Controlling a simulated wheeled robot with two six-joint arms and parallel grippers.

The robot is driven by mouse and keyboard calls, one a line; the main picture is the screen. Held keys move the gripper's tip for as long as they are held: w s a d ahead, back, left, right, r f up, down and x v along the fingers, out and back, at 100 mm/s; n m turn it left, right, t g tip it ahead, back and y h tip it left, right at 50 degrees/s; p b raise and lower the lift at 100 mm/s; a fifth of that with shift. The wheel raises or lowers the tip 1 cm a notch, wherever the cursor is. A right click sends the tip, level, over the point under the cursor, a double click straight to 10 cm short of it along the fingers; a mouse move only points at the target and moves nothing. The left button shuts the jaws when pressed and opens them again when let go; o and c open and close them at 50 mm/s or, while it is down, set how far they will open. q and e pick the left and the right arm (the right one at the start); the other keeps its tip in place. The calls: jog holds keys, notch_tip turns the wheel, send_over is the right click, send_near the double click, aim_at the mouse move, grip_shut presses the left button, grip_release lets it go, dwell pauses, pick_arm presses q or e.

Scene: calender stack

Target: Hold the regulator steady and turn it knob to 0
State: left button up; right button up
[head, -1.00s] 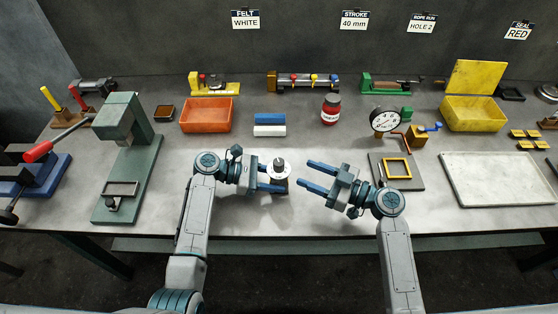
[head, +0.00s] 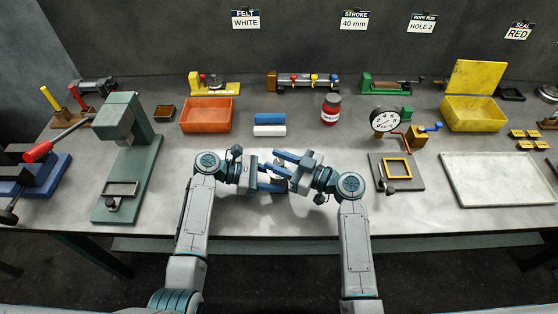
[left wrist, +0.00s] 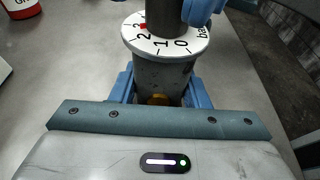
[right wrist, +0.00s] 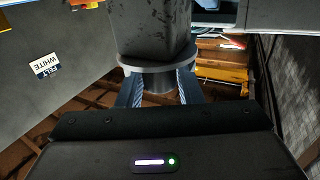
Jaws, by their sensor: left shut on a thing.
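The regulator is a grey body (left wrist: 165,80) with a white numbered dial (left wrist: 150,45) and a dark knob (left wrist: 165,18) on top. A red mark shows at the dial's upper left, past the 2 and away from the 0. My left gripper (head: 275,178) is shut on the regulator's body; it stands upright between the fingers. My right gripper (head: 285,164) reaches over it from the right. Its fingers (right wrist: 160,88) straddle the knob below the disc in the right wrist view and appear spread. The right gripper hides most of the regulator in the head view.
Blue and white blocks (head: 270,124) lie behind the grippers, with a red jar (head: 331,108) to their right. A green press (head: 130,150) stands at left. A gauge stand (head: 385,121) and a yellow frame fixture (head: 397,168) stand at right.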

jog(key=c, duration=0.5)
jog(key=shift+c, duration=0.2)
jog(key=shift+n+g+y, duration=0.3)
jog(key=shift+g, duration=0.3)
jog(key=n+g+y, duration=0.1)
jog(key=n+g, duration=0.3)
jog(key=g, duration=0.2)
jog(key=shift+w+g, duration=0.1)
jog(key=shift+g, duration=0.2)
jog(key=n+g, duration=0.3)
jog(key=g, duration=0.1)
jog(key=n+g+h, duration=0.1)
jog(key=n+g, duration=0.2)
jog(key=g, duration=0.1)
jog(key=shift+g+h, duration=0.3)
jog(key=shift+f+g, duration=0.1)
jog(key=shift+g, duration=0.2)
jog(key=o, duration=1)
